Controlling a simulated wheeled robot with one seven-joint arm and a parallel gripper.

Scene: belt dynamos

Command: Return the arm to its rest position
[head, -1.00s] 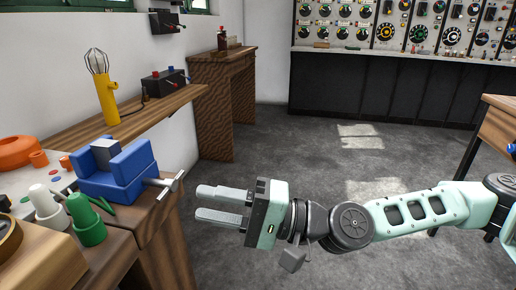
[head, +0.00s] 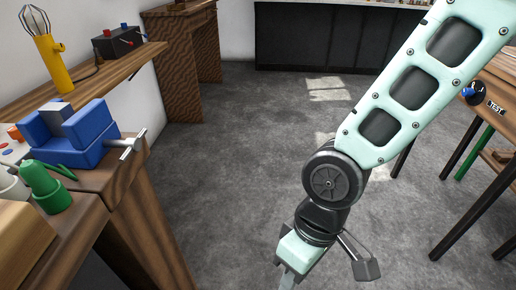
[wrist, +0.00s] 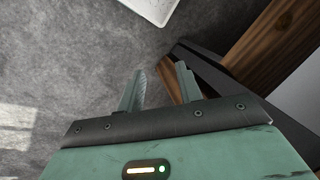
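My arm (head: 400,95) crosses the right half of the head view and points down toward the bottom edge. My gripper (wrist: 160,68) shows in the wrist view with its two fingers apart and nothing between them. In the head view only the gripper's body and a bit of finger show at the bottom edge, over the floor; the fingertips are cut off. The gripper hangs in free space to the right of the wooden bench (head: 130,215), touching nothing that I can see.
A blue vise (head: 75,145), a green cone-shaped piece (head: 45,185) and a yellow caged lamp (head: 48,62) stand at left. A wooden table (head: 500,85) stands at right. Grey floor (head: 240,130) lies open between. A white, flat-looking object (wrist: 152,8) shows in the wrist view.

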